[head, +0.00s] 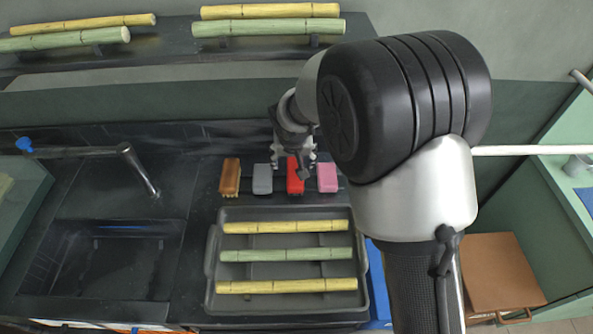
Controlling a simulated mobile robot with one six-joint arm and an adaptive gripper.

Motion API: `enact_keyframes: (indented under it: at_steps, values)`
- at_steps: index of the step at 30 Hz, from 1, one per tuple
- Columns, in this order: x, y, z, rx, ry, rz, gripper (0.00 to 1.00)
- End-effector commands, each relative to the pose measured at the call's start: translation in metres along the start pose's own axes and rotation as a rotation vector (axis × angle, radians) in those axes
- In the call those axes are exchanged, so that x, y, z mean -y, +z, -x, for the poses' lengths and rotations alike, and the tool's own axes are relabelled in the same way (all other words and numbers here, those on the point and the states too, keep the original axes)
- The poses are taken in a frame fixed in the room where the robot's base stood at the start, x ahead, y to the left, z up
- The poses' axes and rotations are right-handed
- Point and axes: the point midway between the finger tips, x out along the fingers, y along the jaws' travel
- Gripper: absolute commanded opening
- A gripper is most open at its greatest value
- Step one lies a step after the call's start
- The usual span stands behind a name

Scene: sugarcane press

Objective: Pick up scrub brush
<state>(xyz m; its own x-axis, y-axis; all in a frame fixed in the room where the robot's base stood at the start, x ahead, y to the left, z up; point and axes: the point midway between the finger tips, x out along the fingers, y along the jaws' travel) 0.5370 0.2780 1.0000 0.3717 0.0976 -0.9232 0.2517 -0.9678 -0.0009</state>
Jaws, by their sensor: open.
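Several small blocks stand in a row on the dark counter, behind the tray. The brown one (230,177) at the left looks like a wooden scrub brush, with a rough, bristle-like lower edge. To its right are a grey block (262,179), a red block (295,177) and a pink block (327,178). The red block also has a rough lower edge, so it may be a brush too. My gripper (296,159) is open and empty, over the red block and partly hiding it. Whether it touches the red block cannot be told.
A dark tray (212,285) with yellow and green cane pieces lies in front of the row. A sink (100,260) with a tap (140,170) is at the left. More cane (270,11) rests on the back shelf. My arm hides the right middle.

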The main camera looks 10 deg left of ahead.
Motion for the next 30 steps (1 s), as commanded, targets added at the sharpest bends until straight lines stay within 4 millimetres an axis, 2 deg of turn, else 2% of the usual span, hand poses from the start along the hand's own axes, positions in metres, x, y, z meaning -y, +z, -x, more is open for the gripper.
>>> enact_keyframes:
  at_steps: [1,3,12,22,30]
  values:
    - [-0.001,0.002,-0.015,0.004,0.002,-0.001,0.68]
    - [-0.001,0.003,-0.031,0.004,0.001,-0.001,0.68]
    - [-0.002,0.002,-0.090,0.002,0.001,0.000,0.68]
    - [-0.003,0.001,-0.111,0.001,0.001,-0.001,0.68]
    - [-0.005,0.003,-0.151,0.002,0.001,-0.001,0.68]
